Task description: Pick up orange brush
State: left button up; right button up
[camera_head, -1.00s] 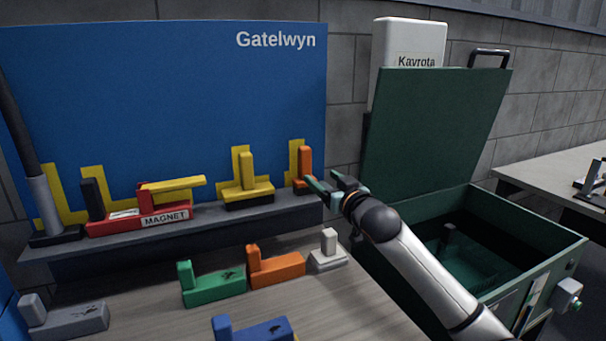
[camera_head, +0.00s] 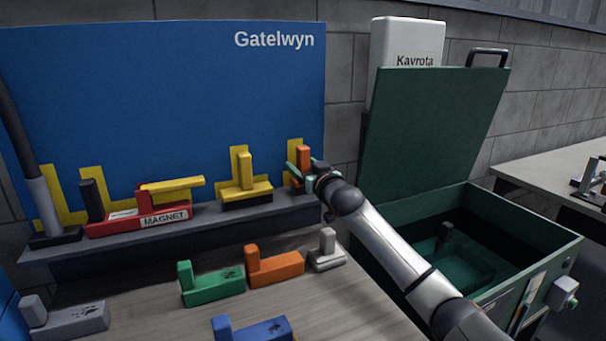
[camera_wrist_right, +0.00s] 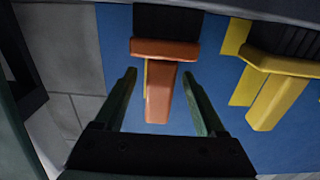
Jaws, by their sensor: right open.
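An orange brush (camera_head: 303,155) stands with its handle upright at the right end of the grey shelf, before a yellow outline on the blue board. My right gripper (camera_head: 301,180) is open at this brush. In the right wrist view the orange handle (camera_wrist_right: 160,92) lies between the two spread fingers (camera_wrist_right: 159,78), with gaps on both sides. That view shows the dark bristles beyond the orange base. My left gripper is not in view.
A yellow brush (camera_head: 246,184) stands left of the shelf's orange brush, then a red magnet block (camera_head: 165,217). An open green bin (camera_head: 540,262) stands at the right.

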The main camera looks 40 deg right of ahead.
jog(key=shift+w, duration=0.1)
grip_shut()
dwell(0.6)
